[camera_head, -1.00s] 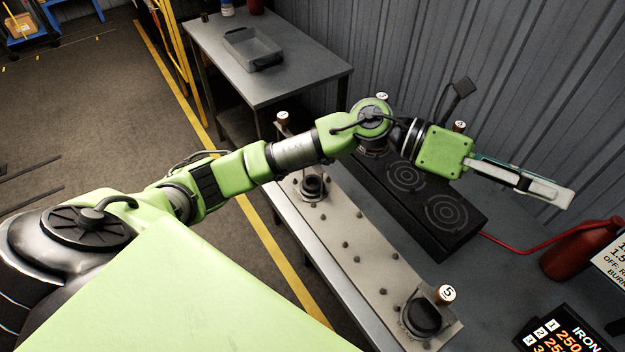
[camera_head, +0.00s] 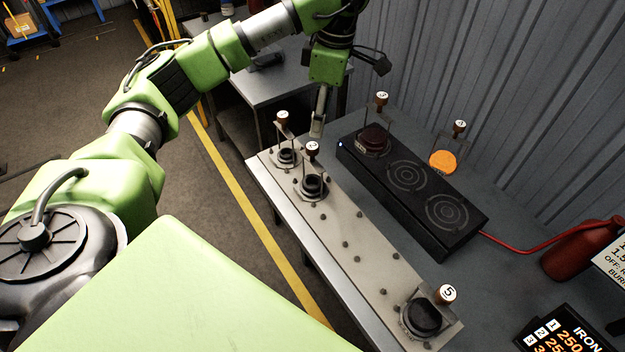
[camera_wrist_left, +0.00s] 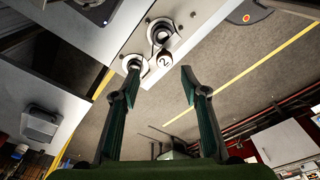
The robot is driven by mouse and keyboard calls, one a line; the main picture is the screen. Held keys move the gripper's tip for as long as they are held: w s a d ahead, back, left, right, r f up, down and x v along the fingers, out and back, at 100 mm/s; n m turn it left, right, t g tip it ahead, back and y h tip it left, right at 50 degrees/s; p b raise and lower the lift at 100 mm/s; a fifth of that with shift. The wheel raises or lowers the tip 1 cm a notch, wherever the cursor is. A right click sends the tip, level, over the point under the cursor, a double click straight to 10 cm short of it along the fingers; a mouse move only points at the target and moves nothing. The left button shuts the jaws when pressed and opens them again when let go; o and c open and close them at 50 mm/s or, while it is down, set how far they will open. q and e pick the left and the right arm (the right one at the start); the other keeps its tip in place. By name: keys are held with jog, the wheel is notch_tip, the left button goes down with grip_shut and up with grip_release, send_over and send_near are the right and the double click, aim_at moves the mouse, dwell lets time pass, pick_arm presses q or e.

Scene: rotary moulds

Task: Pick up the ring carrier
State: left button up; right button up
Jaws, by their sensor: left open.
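Several carriers with upright handles and numbered round knobs stand on the bench; I cannot tell which is the ring carrier. Two stand at the far end of the pale plate: a far one (camera_head: 287,157) and a nearer one (camera_head: 314,188). My left gripper (camera_head: 318,125) is beside and above them, pointing down, seen edge-on. In the left wrist view the gripper (camera_wrist_left: 159,80) is open and empty. A knob marked 2 (camera_wrist_left: 165,60) and a dark round carrier base (camera_wrist_left: 132,64) show near and beyond the left fingertip. My right gripper is out of view.
A black burner (camera_head: 424,192) holds a dark carrier (camera_head: 374,140). A glowing orange carrier (camera_head: 443,161) stands behind it. Carrier 5 (camera_head: 422,318) is at the plate's near end. Small pegs dot the plate's clear middle. A red cylinder (camera_head: 580,250) is at right.

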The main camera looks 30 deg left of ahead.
aim_at(313, 146)
pick_arm(q)
jog(key=f, duration=0.3)
jog(key=f+p, duration=0.1)
jog(key=f, duration=0.1)
jog(key=shift+s+a+f, duration=0.1)
jog(key=shift+s+a, duration=0.05)
jog(key=shift+a, duration=0.15)
jog(key=shift+s+f+p, duration=0.15)
jog(key=shift+f+p, duration=0.1)
jog(key=shift+p, duration=0.05)
jog(key=f, duration=0.1)
jog(key=f+p, duration=0.2)
jog(key=f, duration=0.1)
jog(key=shift+s+a, duration=0.3)
jog(key=shift+s, duration=0.1)
jog(key=shift+f, duration=0.35)
jog(key=shift+r, duration=0.1)
grip_shut()
